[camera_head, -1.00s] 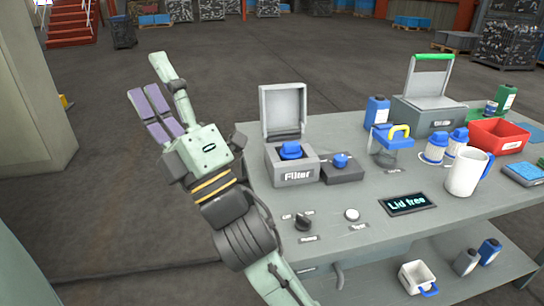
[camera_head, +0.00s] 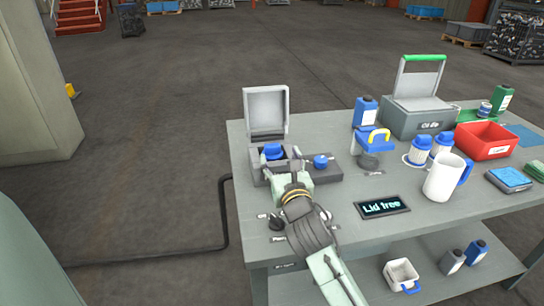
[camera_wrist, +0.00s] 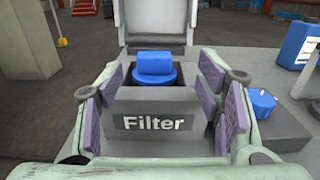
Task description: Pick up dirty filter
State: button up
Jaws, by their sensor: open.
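The grey box labelled Filter (camera_wrist: 118,138) stands on the bench with its lid (camera_head: 265,110) raised at the back. The dirty filter sits inside it; its blue cap with a raised grip (camera_wrist: 155,70) shows above the rim, and its lower body is hidden. In the head view the blue cap (camera_head: 273,152) shows just beyond my wrist. My gripper (camera_wrist: 167,100) is open and empty, its purple-padded fingers on the left and right sides of the box front. The fingers are short of the cap and apart from it.
A low grey block with a blue knob (camera_wrist: 262,103) stands right of the box. A display (camera_head: 383,207) reads "Lid free".

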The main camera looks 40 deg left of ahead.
aim_at(273, 147)
jog(key=p+x, duration=0.1)
jog(key=x, duration=0.1)
jog(key=p+x, duration=0.2)
jog(key=x, duration=0.1)
jog(key=shift+s+a, duration=0.1)
jog(key=shift+a, duration=0.45)
jog(key=shift+w+a, duration=0.2)
jog(key=shift+w, duration=0.1)
grip_shut()
